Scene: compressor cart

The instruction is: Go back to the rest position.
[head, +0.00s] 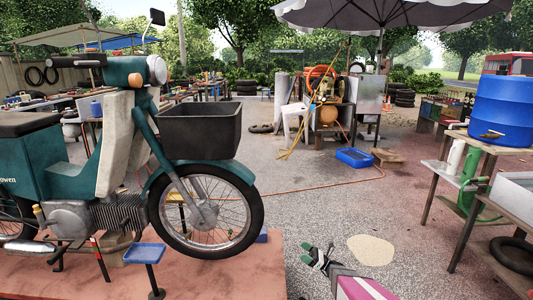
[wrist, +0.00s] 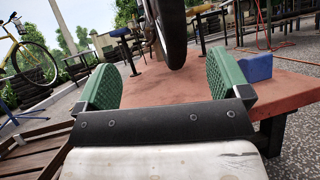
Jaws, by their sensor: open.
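My gripper (head: 320,257) shows low in the head view, right of the moped's platform and above the grey ground. Its green-padded fingers also show in the wrist view (wrist: 165,84), spread wide apart with nothing held between them. Part of my arm, pink and white, shows at the bottom edge of the head view. In the wrist view the fingers point toward the reddish platform (wrist: 170,85), with the moped's tyre (wrist: 171,32) beyond them.
A teal moped (head: 110,150) with a dark front crate (head: 197,130) stands on the left. On the right are a wooden table (head: 470,147) and a blue drum (head: 502,110). A blue tray (head: 354,158) and an orange hose (head: 320,187) lie on the ground. Open ground lies mid-view.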

